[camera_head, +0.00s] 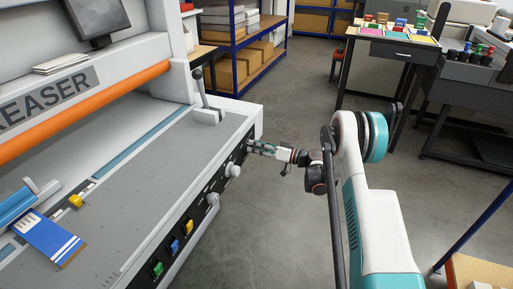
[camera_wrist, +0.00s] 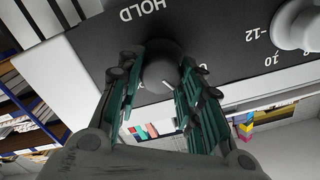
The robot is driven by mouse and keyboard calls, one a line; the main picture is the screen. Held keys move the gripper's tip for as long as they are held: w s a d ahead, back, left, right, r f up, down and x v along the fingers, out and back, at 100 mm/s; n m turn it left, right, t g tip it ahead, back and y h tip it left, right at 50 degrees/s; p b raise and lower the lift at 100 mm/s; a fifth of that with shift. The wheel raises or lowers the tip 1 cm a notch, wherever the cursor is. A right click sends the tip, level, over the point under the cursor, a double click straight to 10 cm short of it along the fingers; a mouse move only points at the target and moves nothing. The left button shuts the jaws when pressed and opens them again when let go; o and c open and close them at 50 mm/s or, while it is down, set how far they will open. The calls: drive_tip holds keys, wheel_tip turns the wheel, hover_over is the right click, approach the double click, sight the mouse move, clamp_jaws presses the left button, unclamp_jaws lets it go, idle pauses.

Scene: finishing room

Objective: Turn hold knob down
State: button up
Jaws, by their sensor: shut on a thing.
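The hold knob (camera_wrist: 160,74) is a dark round knob on the black control strip, beside the upside-down word HOLD in the wrist view. A short white mark shows near its lower edge, toward the lower right in that view. My gripper (camera_wrist: 161,64) is shut on the knob, with one teal-padded finger on each side. In the head view my gripper (camera_head: 262,149) reaches the far end of the creaser's front panel (camera_head: 198,198). The knob is hidden behind my fingers there.
A lever (camera_head: 199,88) stands above. The floor (camera_head: 270,225) beside the machine is clear.

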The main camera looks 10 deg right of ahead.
drive_tip(key=shift+d+f+m, duration=0.1)
drive_tip(key=shift+f+m, duration=0.05)
drive_tip(key=shift+m, duration=4.2)
drive_tip(key=shift+f+m, duration=0.1)
drive_tip(key=shift+m, duration=4.25)
drive_tip(key=o, duration=1)
drive_tip(key=shift+o, duration=0.2)
drive_tip(key=v, duration=1.2)
